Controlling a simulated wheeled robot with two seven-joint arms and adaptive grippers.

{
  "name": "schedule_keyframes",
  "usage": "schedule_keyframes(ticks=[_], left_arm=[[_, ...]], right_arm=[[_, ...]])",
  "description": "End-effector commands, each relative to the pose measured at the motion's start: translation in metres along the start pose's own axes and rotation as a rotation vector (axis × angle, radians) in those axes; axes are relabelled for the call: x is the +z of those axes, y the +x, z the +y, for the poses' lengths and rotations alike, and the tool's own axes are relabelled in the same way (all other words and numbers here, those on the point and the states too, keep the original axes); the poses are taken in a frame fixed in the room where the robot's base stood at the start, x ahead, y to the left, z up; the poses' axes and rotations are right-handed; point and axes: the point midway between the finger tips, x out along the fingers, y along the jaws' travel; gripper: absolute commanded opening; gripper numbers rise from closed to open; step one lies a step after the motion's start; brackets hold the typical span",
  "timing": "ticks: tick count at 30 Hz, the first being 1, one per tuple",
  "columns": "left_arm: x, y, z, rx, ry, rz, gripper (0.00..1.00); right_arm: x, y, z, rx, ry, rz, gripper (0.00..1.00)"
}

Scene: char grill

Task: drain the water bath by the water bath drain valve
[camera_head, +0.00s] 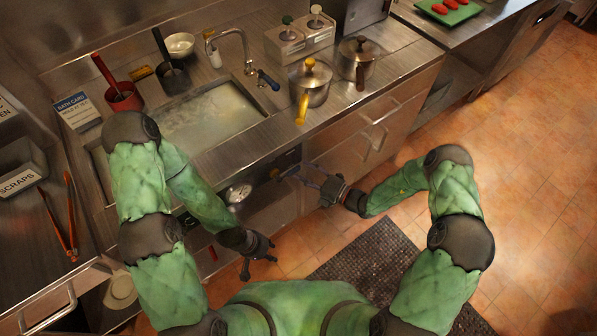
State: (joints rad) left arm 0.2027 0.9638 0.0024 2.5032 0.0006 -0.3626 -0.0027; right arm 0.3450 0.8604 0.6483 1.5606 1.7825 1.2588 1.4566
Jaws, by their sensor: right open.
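The water bath (222,115) is a steel basin of cloudy water set in the counter. My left arm covers part of its front left. A small red part (212,252) shows low beneath the counter, beside my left forearm; I cannot tell whether it is the drain valve handle. My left gripper (262,265) is open and empty, low in front of the counter, to the right of the red part. My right gripper (297,173) is open and empty, near the cabinet front to the right of the bath. A round dial (238,192) shows below the bath's front edge.
A red crock (124,97), a bath card (77,111) and tongs (57,222) are at left. A dark mat (372,262) lies on the tiled floor.

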Motion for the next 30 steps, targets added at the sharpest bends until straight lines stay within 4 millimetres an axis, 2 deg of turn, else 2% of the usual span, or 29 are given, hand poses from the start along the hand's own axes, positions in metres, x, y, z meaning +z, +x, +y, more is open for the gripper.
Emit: schedule_keyframes(ticks=[6,17,18,21,24,30], left_arm=[[0.0,0.004,-0.002,0.0,0.0,0.0,0.4],[0.0,0.005,-0.002,0.0,0.0,0.0,0.4],[0.0,0.005,-0.002,0.0,0.0,0.0,0.4],[0.0,0.005,-0.002,0.0,0.0,0.0,0.4],[0.0,0.005,-0.002,0.0,0.0,0.0,0.4],[0.0,0.004,-0.002,0.0,0.0,0.0,0.4]], right_arm=[[0.0,0.023,-0.001,0.0,-0.002,0.002,0.57],[0.0,0.028,0.0,0.0,-0.001,0.001,0.57],[0.0,0.028,0.0,0.0,-0.001,0.001,0.51],[0.0,0.027,0.0,0.0,-0.001,0.001,0.23],[0.0,0.027,0.0,-0.001,-0.001,0.001,0.0],[0.001,0.026,0.0,-0.002,-0.004,0.0,0.0]])
